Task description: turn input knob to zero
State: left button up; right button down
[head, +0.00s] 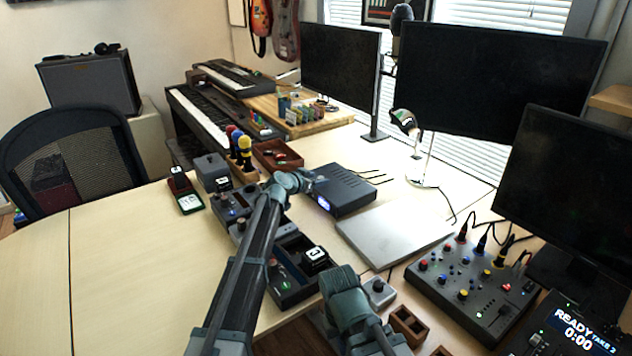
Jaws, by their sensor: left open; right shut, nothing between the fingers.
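Input knob labels are too small to read, so I cannot tell which knob is the input one. A dark mixer (473,285) with several coloured knobs and plugged cables stands at the right. A small grey box (378,291) with one knob sits left of it. Small grey knob boxes (232,209) stand at centre left. My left gripper (309,180) is open and empty, beside the dark unit with a lit blue display (346,189); its fingertips are hard to make out. My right gripper (343,290) is shut and empty, low in the centre, its fingers mostly hidden by its own arm.
A closed silver laptop (394,234) lies behind my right arm. A dark tray (287,280) with a white-numbered cube lies between my arms. The left tabletop (120,250) is clear.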

pick_arm(q)
jog(key=shift+w+d+f, duration=0.2)
jog(key=shift+w+f, duration=0.2)
jog(key=shift+f, duration=0.05)
jog(key=shift+s+r, duration=0.1)
jog(key=shift+r, duration=0.05)
jog(key=shift+c, duration=0.7)
jog(key=shift+a, duration=0.1)
grip_shut()
jog(key=shift+s+y, duration=0.2)
jog(key=shift+y, duration=0.2)
jog(key=shift+n, duration=0.4)
jog(key=shift+s+d+n+t+y, duration=0.15)
jog(key=shift+n+t+y, duration=0.2)
jog(key=shift+n+y, duration=0.35)
jog(key=shift+d+n+t+y, duration=0.15)
jog(key=shift+n+t+y, duration=0.3)
jog(key=shift+y, duration=0.35)
jog(key=shift+d+n+y, duration=0.2)
jog(key=shift+n+y, duration=0.75)
jog(key=shift+y, duration=0.1)
jog(key=shift+d+n+y, duration=0.15)
jog(key=shift+n+y, duration=0.8)
jog(key=shift+y, duration=0.05)
jog(key=shift+d+n+y, duration=0.2)
jog(key=shift+n+y, duration=0.75)
jog(key=shift+y, duration=0.1)
jog(key=shift+s+d+n+y, duration=0.1)
jog(key=shift+d+n+y, duration=0.05)
jog(key=shift+n+y, duration=0.2)
